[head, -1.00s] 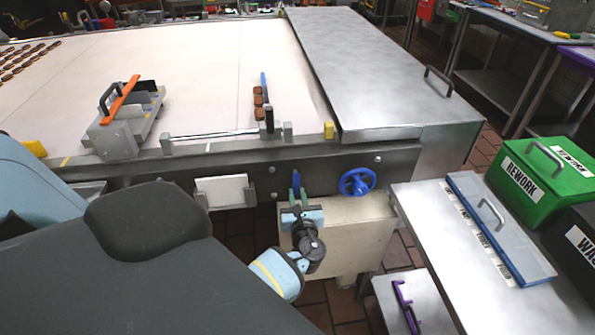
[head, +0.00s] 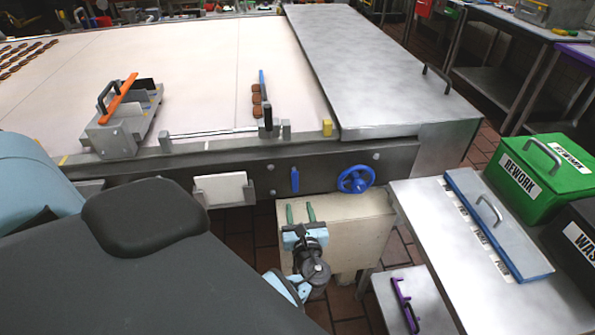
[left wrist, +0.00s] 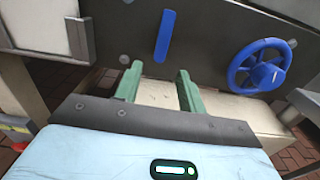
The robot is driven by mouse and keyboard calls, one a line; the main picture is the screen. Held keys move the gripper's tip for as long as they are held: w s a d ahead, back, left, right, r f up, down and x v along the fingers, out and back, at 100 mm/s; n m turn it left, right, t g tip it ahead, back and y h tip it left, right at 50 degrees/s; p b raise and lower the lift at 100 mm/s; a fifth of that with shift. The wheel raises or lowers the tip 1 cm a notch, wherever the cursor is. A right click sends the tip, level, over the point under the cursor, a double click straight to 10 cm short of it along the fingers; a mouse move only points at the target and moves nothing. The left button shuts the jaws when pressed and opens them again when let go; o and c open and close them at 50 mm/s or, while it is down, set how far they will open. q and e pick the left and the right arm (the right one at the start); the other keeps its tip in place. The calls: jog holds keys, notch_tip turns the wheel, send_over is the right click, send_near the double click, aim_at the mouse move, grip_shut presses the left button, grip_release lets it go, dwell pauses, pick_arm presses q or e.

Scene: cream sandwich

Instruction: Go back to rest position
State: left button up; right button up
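My left gripper (head: 300,213) is below the blue handle, in front of the conveyor side and over the beige box. Its two green fingers are apart with nothing between them; they also show in the left wrist view (left wrist: 160,84). The blue handle (head: 295,180) stands upright on the metal side panel, apart from the fingertips; it also shows in the left wrist view (left wrist: 164,36). My right gripper is not in view.
A blue handwheel (head: 356,180) sits right of the handle. The beige box (head: 350,225) is beneath my gripper. A steel table (head: 440,215) with a clear lidded tray and a green REWORK box (head: 540,180) stands at right. A purple-handled tool (head: 404,300) lies lower right.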

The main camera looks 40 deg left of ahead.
pick_arm(q)
jog(key=shift+s+d, duration=0.4)
jog(key=shift+d, duration=0.05)
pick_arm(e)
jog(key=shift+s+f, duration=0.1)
